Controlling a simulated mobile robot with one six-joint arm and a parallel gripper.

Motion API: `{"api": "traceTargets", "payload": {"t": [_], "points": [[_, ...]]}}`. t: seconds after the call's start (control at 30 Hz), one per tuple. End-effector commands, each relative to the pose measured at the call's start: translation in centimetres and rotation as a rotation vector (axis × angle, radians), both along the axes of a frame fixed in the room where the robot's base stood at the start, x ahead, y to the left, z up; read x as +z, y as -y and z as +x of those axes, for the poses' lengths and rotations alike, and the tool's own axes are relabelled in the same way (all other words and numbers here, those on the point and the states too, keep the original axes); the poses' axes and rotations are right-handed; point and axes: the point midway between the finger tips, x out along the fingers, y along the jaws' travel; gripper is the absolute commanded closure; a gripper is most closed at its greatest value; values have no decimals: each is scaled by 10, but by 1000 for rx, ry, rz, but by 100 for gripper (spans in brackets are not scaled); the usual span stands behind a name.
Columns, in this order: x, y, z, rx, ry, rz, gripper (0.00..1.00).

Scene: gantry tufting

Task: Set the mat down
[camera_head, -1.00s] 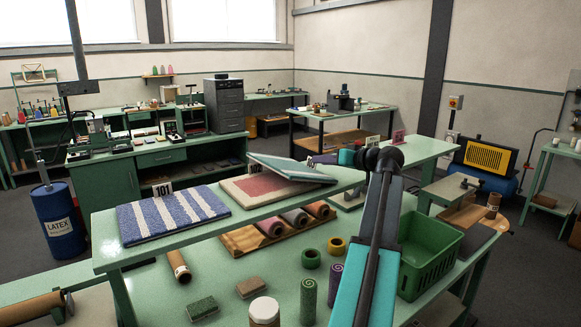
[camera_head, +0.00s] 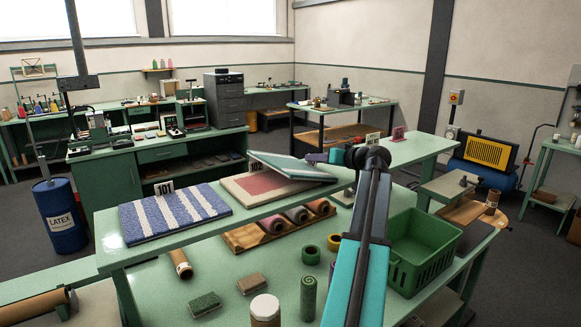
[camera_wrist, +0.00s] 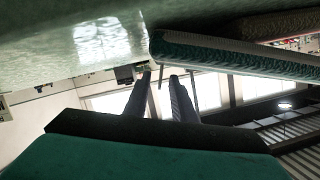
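A mat with a grey-green top (camera_head: 293,165) lies tilted over a red and beige mat (camera_head: 250,187) on the raised green shelf (camera_head: 215,228). Its left side is higher than its right, and part of it overlaps the lower mat. My gripper (camera_head: 314,157) is just behind the mat's right side; its tips are partly hidden there. In the wrist view, two dark fingers (camera_wrist: 161,78) stand apart with nothing visible between them. A mat's teal edge (camera_wrist: 225,58) is beside them, apart from the fingertips.
A blue and white striped mat (camera_head: 172,213) lies left on the shelf, by the 101 plate (camera_head: 163,188). Rolls (camera_head: 297,215) lie below the shelf. A green basket (camera_head: 418,255) stands right of my arm.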

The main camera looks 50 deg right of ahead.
Motion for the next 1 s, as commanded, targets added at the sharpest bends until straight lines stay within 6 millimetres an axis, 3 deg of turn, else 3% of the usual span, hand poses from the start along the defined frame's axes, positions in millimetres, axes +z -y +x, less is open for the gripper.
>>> {"api": "traceTargets", "payload": {"t": [0.03, 0.13, 0.63, 1.0], "points": [[0, 0, 0, 0, 0, 0, 86], [0, 0, 0, 0, 0, 0, 100], [1, 0, 0, -1, 0, 0, 100], [19, 1, 0, 0, 1, -1, 100]]}}
